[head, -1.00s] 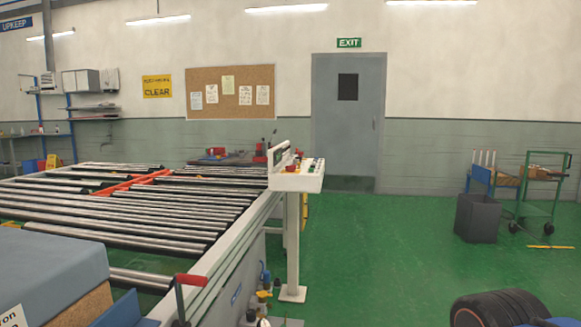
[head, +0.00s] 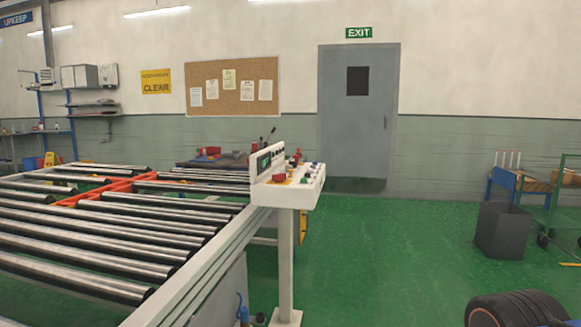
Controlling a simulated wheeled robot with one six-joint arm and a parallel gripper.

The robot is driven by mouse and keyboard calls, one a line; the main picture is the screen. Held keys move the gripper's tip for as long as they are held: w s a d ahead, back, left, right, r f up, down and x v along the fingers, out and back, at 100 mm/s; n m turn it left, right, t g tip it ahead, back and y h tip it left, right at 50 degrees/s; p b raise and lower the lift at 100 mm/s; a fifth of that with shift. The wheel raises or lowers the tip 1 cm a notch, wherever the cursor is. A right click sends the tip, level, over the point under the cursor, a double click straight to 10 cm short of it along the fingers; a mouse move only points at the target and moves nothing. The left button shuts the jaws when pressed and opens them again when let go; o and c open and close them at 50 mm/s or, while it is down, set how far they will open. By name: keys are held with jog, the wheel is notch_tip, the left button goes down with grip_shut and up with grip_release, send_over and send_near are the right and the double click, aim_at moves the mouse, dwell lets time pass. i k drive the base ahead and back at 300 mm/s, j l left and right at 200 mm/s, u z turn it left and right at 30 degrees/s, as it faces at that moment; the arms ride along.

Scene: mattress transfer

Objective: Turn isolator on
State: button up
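A white control console (head: 288,190) stands on a white post beside the roller conveyor, near the middle of the head view. Its sloped top carries a red control (head: 278,178), several small knobs and buttons, and a dark display on its raised back panel. I cannot tell which control is the isolator or how it is set. My gripper is not in view.
The roller conveyor (head: 120,240) with orange-red crosspieces fills the left. A grey bin (head: 504,230) stands at the right. The green floor (head: 390,250) right of the console is clear.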

aim_at(278, 178)
jog(key=i+l, duration=0.35)
jog(key=i, duration=0.15)
jog(key=i+l, duration=0.75)
jog(key=i, duration=0.25)
jog(key=i+l+u, duration=0.3)
jog(key=u, duration=0.15)
jog(key=i+l+u, duration=0.3)
jog(key=l+u, duration=0.2)
jog(key=u, duration=0.3)
